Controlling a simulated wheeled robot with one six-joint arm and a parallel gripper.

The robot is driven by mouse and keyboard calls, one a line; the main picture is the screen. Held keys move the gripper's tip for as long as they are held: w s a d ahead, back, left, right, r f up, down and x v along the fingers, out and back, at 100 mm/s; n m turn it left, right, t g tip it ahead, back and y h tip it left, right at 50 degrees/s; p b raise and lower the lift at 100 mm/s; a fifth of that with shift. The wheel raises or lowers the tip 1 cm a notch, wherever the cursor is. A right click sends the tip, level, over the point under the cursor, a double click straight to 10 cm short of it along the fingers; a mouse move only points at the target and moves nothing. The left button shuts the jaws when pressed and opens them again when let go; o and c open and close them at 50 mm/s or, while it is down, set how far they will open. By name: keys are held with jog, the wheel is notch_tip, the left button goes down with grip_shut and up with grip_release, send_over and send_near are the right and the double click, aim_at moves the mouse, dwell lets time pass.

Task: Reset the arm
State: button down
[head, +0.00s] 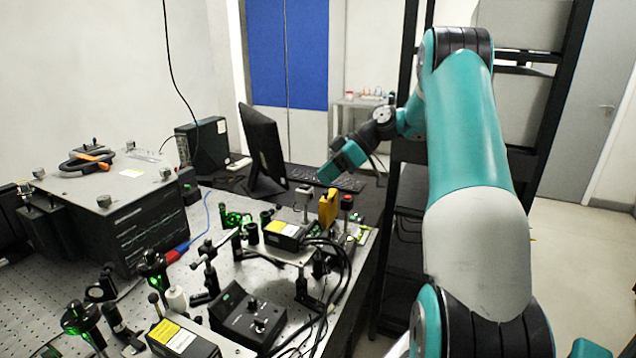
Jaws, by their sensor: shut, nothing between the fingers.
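My arm, teal and grey, rises on the right side of the head view and bends over at the top. Its wrist reaches back to the left, and my gripper (328,174) hangs tilted down at its end. The gripper is shut and looks empty. It appears above the far right part of the bench, near the keyboard (326,180) and the yellow block (327,207). The fingertips are small in this view, and I cannot tell their exact height over the bench.
The perforated optical bench (225,268) holds several mounts with green optics, a black control box (247,316) and cables. A large black instrument (112,207) stands left. A monitor (262,147) stands behind. A dark rack (545,115) is behind my arm. Open floor (575,270) lies at right.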

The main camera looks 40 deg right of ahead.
jog(key=shift+a, duration=0.1)
dwell(0.4)
jog(key=s+a+r+g+h, duration=0.1)
jog(key=s+a+r+g, duration=0.15)
jog(key=a, duration=1.05)
jog(key=s+a+r+g+h, duration=0.1)
jog(key=a+r, duration=0.3)
jog(key=a, duration=0.9)
jog(key=s+a+f+m+h, duration=0.1)
jog(key=s+a, duration=0.4)
jog(key=s, duration=0.5)
jog(key=s+a+f+g+h, duration=0.1)
jog(key=s+a, duration=0.4)
jog(key=s, duration=0.5)
jog(key=shift+a+m+h, duration=0.3)
jog(key=shift+m+h, duration=0.1)
